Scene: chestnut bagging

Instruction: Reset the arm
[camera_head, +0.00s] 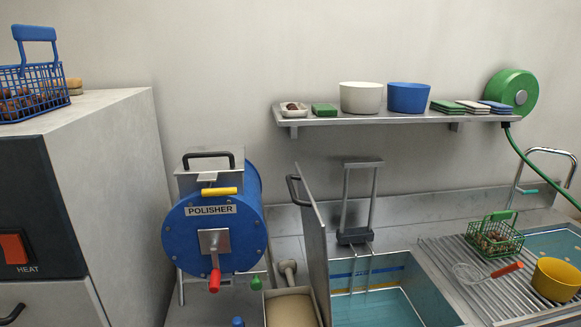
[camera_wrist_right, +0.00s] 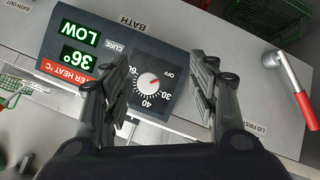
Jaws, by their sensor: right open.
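My right gripper (camera_wrist_right: 157,75) shows in the right wrist view with its two dark fingers spread apart. It is open, with nothing between the fingers. The white round dial (camera_wrist_right: 150,88) of a dark control panel (camera_wrist_right: 190,62) appears between the fingers; I cannot tell how far off it is. The panel's display (camera_wrist_right: 80,58) reads LOW and 36°. Neither of my grippers shows in the head view, and my left gripper is in no view.
The head view shows a blue polisher (camera_head: 214,235), an opened lid (camera_head: 314,245) beside a water bath (camera_head: 385,302), and a green basket (camera_head: 495,238) on a ribbed drainer. A yellow bowl (camera_head: 556,280) stands at right. In the wrist view, a red-handled lever (camera_wrist_right: 303,103) is at right.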

